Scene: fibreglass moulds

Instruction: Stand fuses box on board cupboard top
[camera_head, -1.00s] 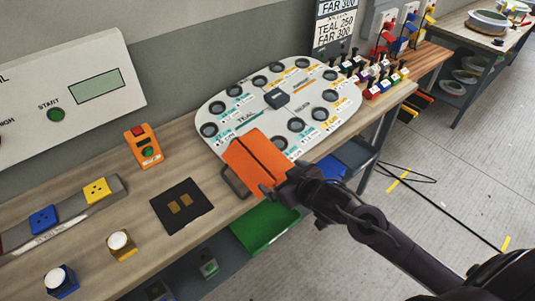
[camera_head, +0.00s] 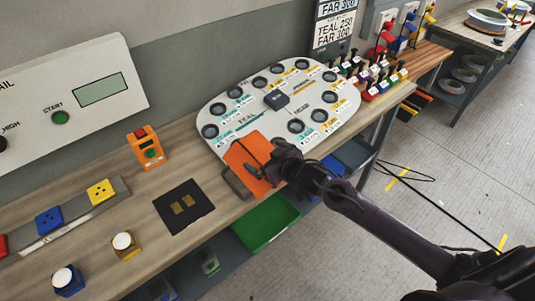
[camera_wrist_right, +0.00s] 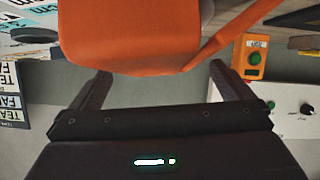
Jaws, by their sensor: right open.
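An orange case (camera_head: 247,157) with a dark line across it and a dark handle at its front lies at the front edge of the bench, beside the oval board. It may be the fuses box; I cannot read a label on it. My right gripper (camera_head: 277,168) is open over the right side of the case and hides part of it. In the right wrist view the orange case (camera_wrist_right: 130,35) fills the upper middle, beyond and between the spread fingers; I cannot tell whether they touch it. No cupboard top is clearly recognisable. My left gripper is out of view.
The white oval board (camera_head: 215,108) with round holes lies behind the case. A black mat (camera_head: 170,207), an orange button box (camera_head: 147,152) and a socket strip (camera_head: 75,220) are to the left. A green tray (camera_head: 262,225) sits below the bench edge. Floor at right is mostly clear.

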